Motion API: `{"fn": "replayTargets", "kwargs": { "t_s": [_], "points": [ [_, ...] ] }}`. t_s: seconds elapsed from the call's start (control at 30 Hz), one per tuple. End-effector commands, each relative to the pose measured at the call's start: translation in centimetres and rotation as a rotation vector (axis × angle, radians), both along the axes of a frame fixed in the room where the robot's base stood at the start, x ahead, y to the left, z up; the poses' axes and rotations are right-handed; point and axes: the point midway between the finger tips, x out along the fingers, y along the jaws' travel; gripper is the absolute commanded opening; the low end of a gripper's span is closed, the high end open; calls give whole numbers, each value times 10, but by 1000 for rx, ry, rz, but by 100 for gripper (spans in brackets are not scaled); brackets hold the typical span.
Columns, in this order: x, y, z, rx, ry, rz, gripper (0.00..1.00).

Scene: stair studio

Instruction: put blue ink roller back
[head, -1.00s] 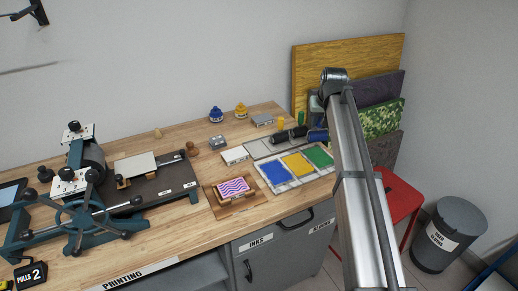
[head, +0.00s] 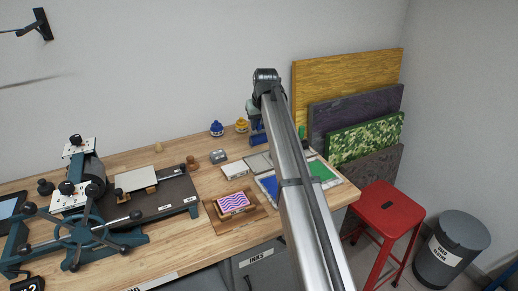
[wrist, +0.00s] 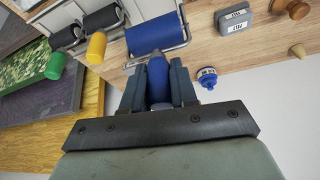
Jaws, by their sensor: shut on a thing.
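The blue ink roller has a wide blue drum in a wire frame (wrist: 155,34) and a blue handle. My gripper (wrist: 158,88) is shut on that handle in the wrist view, with the drum pointing away from my palm. In the head view my gripper (head: 254,112) is at the back of the bench, and the blue roller (head: 257,139) hangs below it, partly hidden by my arm. I cannot tell whether the drum touches anything. Two dark rollers, one with a yellow handle (wrist: 96,48) and one with a green handle (wrist: 55,66), lie left of it in the wrist view.
A blue ink jar (head: 217,129) and a yellow ink jar (head: 241,126) stand close left of my gripper. A grey tin (head: 218,156) is nearer. My arm covers part of the ink slab (head: 322,172). Boards (head: 350,80) lean at the right, beyond a red stool (head: 388,208).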

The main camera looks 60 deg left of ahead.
Motion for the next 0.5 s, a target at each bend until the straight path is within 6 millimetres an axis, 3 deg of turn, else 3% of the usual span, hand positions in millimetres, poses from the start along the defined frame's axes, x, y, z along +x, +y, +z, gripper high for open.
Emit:
{"fn": "replayTargets", "kwargs": {
  "t_s": [0.2, 0.5],
  "points": [
    [0, -1, -36, -1, 1, -1, 0],
    [0, -1, -61, -1, 1, -1, 0]
  ]
}}
